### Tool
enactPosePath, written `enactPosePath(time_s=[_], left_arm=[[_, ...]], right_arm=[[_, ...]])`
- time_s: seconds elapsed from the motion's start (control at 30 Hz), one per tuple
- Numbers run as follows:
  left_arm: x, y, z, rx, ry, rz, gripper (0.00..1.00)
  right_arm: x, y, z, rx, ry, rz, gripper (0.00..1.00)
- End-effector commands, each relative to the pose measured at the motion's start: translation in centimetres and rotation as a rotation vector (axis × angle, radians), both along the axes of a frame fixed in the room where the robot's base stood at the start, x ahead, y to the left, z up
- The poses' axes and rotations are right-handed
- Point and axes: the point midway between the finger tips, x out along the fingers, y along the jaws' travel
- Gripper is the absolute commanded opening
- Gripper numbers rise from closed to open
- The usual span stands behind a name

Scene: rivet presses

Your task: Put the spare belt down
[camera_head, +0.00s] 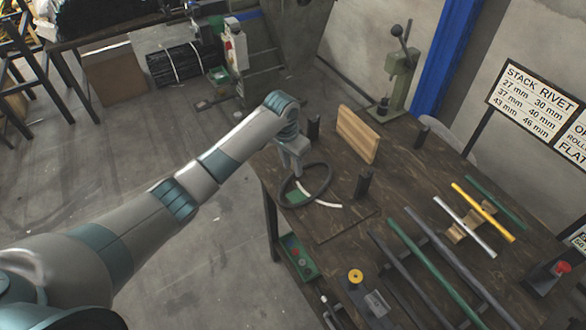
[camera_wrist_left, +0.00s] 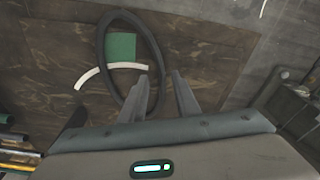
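The spare belt (camera_head: 328,178) is a dark closed loop at the near-left end of the brown work table (camera_head: 340,225). It rings a green square (camera_head: 294,197) and crosses a white curved strip (camera_head: 323,204). In the left wrist view the belt (camera_wrist_left: 102,45) is a long oval around the green square (camera_wrist_left: 121,47). My left gripper (camera_head: 295,172) points down at the belt's far-left side. In the wrist view its two fingers (camera_wrist_left: 161,78) stand apart, with the belt's right side running between or just beyond them. Whether the belt touches the fingers or lies flat cannot be told. My right gripper is not in view.
A wooden block (camera_head: 357,136) stands upright behind the belt, between dark posts (camera_head: 363,184). A green press (camera_head: 400,75) stands at the table's far edge. Several long rods (camera_head: 435,275) lie to the right. A yellow-topped device (camera_head: 356,276) is at the front.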

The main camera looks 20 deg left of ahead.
Motion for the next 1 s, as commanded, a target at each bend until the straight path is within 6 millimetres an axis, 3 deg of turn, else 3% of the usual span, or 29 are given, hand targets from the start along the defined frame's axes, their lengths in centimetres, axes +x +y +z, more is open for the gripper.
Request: enactPosePath(time_s=[0.5, 0.7, 1.0], left_arm=[[-1.0, 0.6, 8.2, -0.001, -0.003, -0.001, 0.29], [-1.2, 0.7, 9.5, -0.001, 0.000, -0.001, 0.29], [-1.3, 0.7, 9.6, -0.001, 0.000, 0.000, 0.29]], right_arm=[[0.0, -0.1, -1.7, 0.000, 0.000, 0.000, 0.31], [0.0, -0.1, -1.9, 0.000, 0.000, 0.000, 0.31], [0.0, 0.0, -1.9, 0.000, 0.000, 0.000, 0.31]])
